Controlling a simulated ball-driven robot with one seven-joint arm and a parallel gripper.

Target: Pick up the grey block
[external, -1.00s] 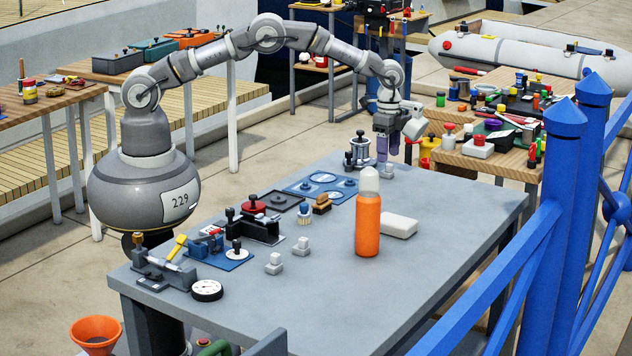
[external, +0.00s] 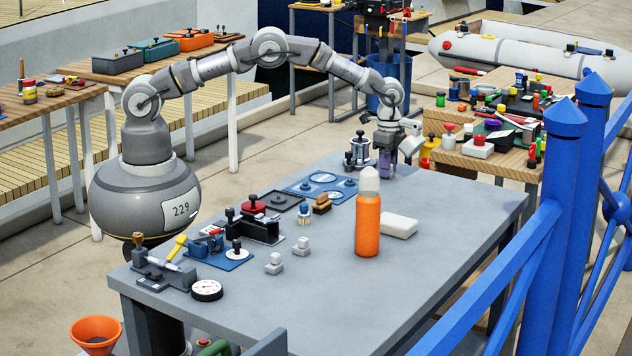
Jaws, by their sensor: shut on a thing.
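My gripper (external: 387,168) is at the far end of the grey table (external: 330,290), pointing down with its purple fingers low over the tabletop. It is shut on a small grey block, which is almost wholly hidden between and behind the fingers. I cannot tell whether the block still touches the table. Two other small light-grey knobbed blocks, a nearer one (external: 274,264) and a farther one (external: 302,246), stand on the table's front left part, well away from my gripper.
A metal knobbed fixture (external: 358,152) stands just left of my gripper. A blue plate (external: 320,185) lies nearer left. An orange bottle (external: 368,222) and a white block (external: 399,225) stand in front. The table's right side is clear.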

